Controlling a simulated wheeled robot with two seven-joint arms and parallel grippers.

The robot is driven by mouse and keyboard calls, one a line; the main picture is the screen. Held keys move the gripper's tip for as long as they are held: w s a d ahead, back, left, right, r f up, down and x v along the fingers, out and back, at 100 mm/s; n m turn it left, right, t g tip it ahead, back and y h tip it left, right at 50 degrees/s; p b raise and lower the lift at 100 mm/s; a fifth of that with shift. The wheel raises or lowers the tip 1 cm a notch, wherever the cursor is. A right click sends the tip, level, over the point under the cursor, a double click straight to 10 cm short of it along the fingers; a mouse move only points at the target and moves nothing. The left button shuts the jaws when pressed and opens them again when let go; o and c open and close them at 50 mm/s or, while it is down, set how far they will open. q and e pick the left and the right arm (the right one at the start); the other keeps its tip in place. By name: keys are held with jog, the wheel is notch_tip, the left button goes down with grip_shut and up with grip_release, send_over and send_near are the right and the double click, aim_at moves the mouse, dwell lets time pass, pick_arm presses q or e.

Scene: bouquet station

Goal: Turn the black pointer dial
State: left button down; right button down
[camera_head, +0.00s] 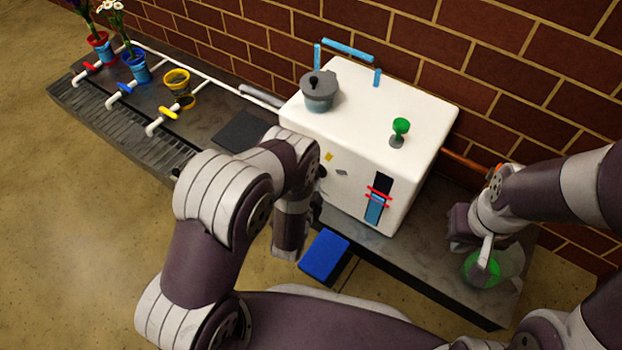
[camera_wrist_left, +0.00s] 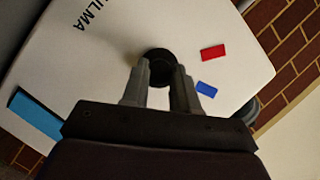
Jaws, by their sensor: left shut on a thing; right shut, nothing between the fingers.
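The black dial (camera_wrist_left: 158,56) is on a white panel of the machine in the left wrist view. My left gripper (camera_wrist_left: 161,74) has its two grey fingers on either side of the dial and is shut on it. The fingers hide part of the dial, and I cannot tell where its pointer points. In the head view my left arm hides the left gripper and the dial beside the white machine (camera_head: 365,100). My right gripper (camera_head: 486,250) is shut and empty, low at the right by a clear vessel with green in it (camera_head: 483,270).
The panel carries a red patch (camera_wrist_left: 213,53) and a blue patch (camera_wrist_left: 206,89). A grey pot (camera_head: 319,92) and a green knob (camera_head: 401,126) sit on top of the machine. A blue block (camera_head: 325,255) is in front. Flower pots and taps line the far left. A brick wall stands behind.

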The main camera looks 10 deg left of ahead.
pick_arm(q)
jog(key=m, duration=0.2)
jog(key=m+t, duration=0.1)
jog(key=shift+f+m+t+y, duration=0.2)
jog(key=shift+m+t+y, duration=0.1)
jog(key=shift+m+y, duration=0.1)
pick_arm(e)
jog(key=shift+f, duration=0.2)
pick_arm(q)
jog(key=shift+d, duration=0.1)
jog(key=c, duration=0.9)
grip_release()
jog(key=shift+o, duration=0.2)
